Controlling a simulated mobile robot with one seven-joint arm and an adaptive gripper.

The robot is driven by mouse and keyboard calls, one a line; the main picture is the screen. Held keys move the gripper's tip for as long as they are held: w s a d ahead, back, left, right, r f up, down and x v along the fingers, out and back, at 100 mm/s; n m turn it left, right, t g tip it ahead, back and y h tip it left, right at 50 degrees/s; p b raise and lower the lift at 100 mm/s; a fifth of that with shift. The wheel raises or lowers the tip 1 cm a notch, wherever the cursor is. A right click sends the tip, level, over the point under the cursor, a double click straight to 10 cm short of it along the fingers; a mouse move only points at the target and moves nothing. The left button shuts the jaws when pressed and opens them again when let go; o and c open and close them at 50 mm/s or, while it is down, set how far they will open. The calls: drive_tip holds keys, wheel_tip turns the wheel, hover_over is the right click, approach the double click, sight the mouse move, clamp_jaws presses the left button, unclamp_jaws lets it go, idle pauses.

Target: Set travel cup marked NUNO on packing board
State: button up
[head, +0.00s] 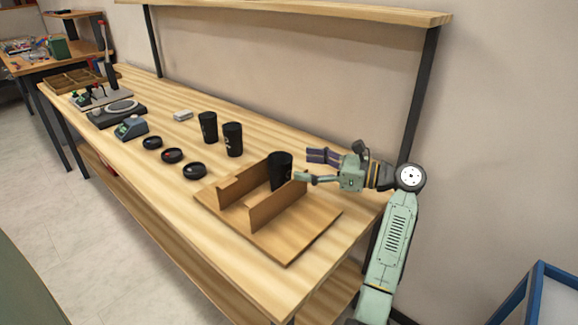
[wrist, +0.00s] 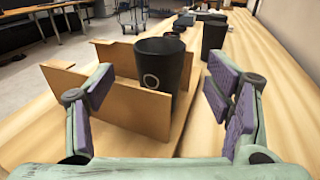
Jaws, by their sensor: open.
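A black travel cup (head: 280,170) stands upright at the packing board (head: 290,245), between its two upright wooden walls at the end by my gripper. The near wall hides its base in the head view. In the wrist view this cup (wrist: 170,62) shows a pale round O-like mark; I cannot read a full name. My gripper (head: 303,166) is open and empty, to the right of the cup and pointing at it. In the wrist view the cup appears between the spread fingers, beyond the tips. Two more black cups (head: 208,127) (head: 232,139) stand further back, their markings too small to read.
Several round black pieces (head: 172,155) lie along the bench's front side. A small grey-blue device (head: 131,127), a white block (head: 183,115) and a dark machine (head: 118,110) stand beyond. A shelf post (head: 420,95) rises behind my arm. The bench's near end is bare.

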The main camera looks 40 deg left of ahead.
drive_tip(key=shift+v, duration=2.35)
